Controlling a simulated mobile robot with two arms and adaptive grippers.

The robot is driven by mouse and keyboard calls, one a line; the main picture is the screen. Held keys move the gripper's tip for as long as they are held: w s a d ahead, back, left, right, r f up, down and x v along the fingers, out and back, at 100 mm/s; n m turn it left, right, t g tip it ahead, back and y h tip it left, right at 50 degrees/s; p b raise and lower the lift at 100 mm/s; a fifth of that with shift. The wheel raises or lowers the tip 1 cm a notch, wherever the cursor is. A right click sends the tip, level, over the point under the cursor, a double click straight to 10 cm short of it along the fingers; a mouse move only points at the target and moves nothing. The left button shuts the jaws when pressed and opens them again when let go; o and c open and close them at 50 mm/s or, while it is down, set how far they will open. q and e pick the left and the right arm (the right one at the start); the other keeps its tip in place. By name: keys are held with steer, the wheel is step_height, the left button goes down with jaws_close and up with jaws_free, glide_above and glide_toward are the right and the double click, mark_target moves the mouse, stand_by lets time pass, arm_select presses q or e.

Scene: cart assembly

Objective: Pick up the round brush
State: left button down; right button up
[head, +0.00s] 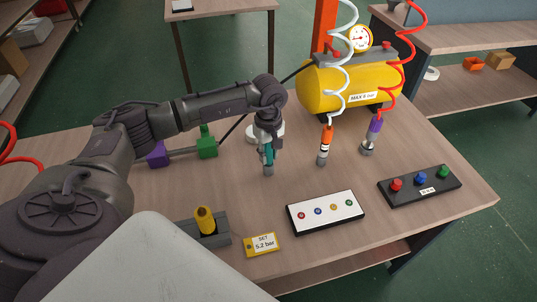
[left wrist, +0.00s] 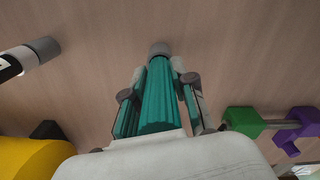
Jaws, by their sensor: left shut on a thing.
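A teal, ribbed tool with a round grey end, which looks to be the round brush (head: 268,169), is upright near the middle of the table in the head view. My left gripper (head: 267,150) comes down from above and is shut on its teal body. In the left wrist view the brush (left wrist: 158,95) stands between the two fingers of the gripper (left wrist: 160,105), its grey end pointing away. I cannot tell whether that end touches the table. My right gripper is not in view.
A yellow tank (head: 335,88) is behind. Green (head: 206,146) and purple blocks (head: 157,154) sit left. A white panel (head: 325,197) and button box (head: 420,187) are in front.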

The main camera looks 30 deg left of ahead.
arm_select(q)
steer(key=shift+r, duration=0.15)
steer(key=shift+r, duration=0.3)
step_height(320, 180, up, 3)
steer(key=shift+r+b, duration=0.15)
steer(key=shift+b, duration=0.65)
steer(key=s+d+r+b, duration=0.2)
steer(key=s+r, duration=0.5)
steer(key=s, duration=0.4)
steer(key=shift+d, duration=0.85)
steer(key=shift+f, duration=0.1)
